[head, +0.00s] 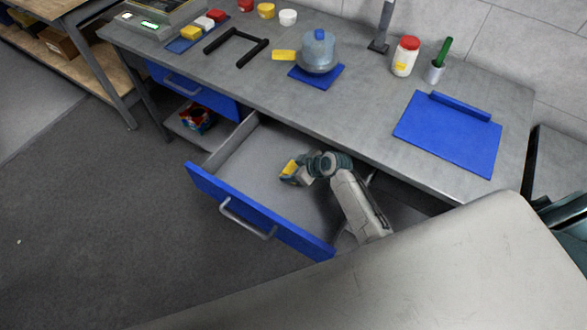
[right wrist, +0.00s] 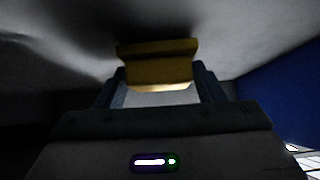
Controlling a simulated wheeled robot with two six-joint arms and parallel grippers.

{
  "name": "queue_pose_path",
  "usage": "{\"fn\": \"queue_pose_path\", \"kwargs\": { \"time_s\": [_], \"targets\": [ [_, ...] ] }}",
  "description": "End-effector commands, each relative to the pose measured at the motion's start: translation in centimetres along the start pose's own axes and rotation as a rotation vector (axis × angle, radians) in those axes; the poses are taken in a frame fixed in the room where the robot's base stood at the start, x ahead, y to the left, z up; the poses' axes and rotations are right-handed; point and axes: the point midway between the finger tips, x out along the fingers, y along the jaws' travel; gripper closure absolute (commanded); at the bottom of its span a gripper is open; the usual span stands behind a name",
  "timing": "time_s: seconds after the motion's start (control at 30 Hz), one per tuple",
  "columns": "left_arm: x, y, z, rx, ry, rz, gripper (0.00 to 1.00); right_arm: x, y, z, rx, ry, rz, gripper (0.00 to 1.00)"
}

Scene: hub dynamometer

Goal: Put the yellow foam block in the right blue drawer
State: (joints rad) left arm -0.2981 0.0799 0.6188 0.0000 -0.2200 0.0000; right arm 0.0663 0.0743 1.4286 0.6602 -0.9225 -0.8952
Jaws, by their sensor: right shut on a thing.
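The right blue drawer (head: 225,216) is pulled open below the bench, its grey inside showing and a bar handle on its front. My right gripper (head: 293,174) is inside the drawer's outline, near its middle. It is shut on the yellow foam block (head: 290,167). In the right wrist view the block (right wrist: 157,70) sits between the two fingers, in shadow. Whether the block touches the drawer floor I cannot tell. My right forearm hides the right part of the drawer. My left gripper is not in view.
The left blue drawer (head: 190,92) is shut. The bench edge overhangs the open drawer's back.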

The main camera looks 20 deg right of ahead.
Motion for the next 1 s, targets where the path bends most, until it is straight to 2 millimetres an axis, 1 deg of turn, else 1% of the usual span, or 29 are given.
{"fn": "queue_pose_path", "kwargs": {
  "time_s": [0.1, 0.4, 0.43, 0.53, 0.83, 0.93, 1.0],
  "targets": [
    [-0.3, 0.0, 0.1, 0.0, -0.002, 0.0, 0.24, 0.6, 0.0, 0.5, 0.001, 0.001, 0.0, 0.6],
    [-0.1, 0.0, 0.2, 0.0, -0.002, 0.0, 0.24, 0.8, 0.0, 0.8, 0.0, 0.001, 0.001, 0.6],
    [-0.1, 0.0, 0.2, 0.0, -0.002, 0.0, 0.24, 0.8, 0.0, 0.8, 0.0, 0.001, 0.001, 0.35],
    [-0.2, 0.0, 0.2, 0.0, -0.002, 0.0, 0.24, 0.7, 0.0, 0.7, 0.0, 0.001, 0.001, 0.16],
    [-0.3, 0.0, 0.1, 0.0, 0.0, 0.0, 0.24, 0.6, 0.0, 0.6, 0.0, 0.001, 0.001, 0.15],
    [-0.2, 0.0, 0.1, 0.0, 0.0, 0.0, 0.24, 0.1, 0.1, 0.7, -0.001, 0.001, 0.002, 0.15],
    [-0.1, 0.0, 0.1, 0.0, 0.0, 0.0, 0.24, -0.6, 0.1, 0.8, -0.001, 0.0, 0.002, 0.15]
  ]
}}
